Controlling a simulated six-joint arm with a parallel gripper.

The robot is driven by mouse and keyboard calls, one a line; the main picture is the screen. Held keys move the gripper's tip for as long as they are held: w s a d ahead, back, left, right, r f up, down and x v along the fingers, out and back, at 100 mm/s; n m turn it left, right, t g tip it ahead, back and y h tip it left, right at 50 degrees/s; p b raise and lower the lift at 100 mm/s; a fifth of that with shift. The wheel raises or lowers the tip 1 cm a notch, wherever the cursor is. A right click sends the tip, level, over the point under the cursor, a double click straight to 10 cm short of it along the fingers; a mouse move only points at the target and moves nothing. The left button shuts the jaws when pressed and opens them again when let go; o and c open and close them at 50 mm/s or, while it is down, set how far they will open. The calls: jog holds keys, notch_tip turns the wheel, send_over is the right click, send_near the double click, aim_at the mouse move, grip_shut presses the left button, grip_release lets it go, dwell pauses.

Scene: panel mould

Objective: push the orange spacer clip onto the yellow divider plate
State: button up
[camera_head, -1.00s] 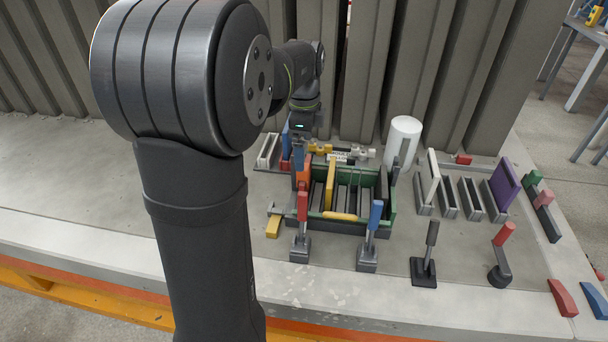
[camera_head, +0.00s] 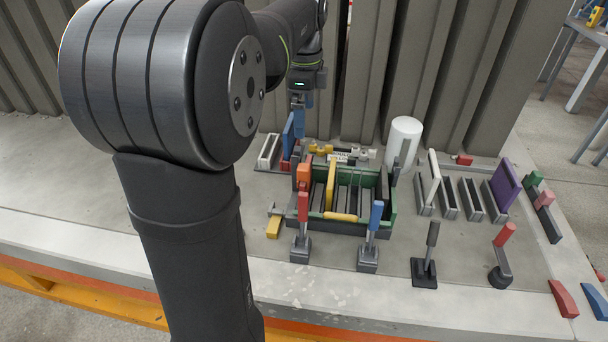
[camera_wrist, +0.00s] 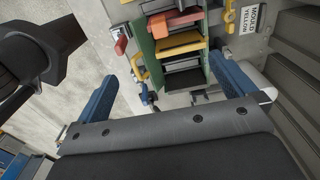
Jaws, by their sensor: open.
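The orange spacer clip (camera_head: 304,172) is upright at the left end of the green mould (camera_head: 392,208). The yellow divider plate (camera_head: 331,184) stands upright in the mould, just right of the clip. In the wrist view the orange clip (camera_wrist: 174,22) lies above the yellow plate (camera_wrist: 182,45); I cannot tell whether they touch or how deep the clip sits. My gripper (camera_head: 299,134) is raised above and behind the mould's left end. Its blue fingers are wide apart with nothing between them, as the wrist view (camera_wrist: 163,68) also shows.
Red-handled (camera_head: 303,207) and blue-handled (camera_head: 375,215) clamps stand at the mould's front. A white cylinder (camera_head: 404,140) stands behind right, with slotted racks further right.

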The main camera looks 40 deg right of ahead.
jog(key=shift+r, duration=0.4)
jog(key=c, duration=1)
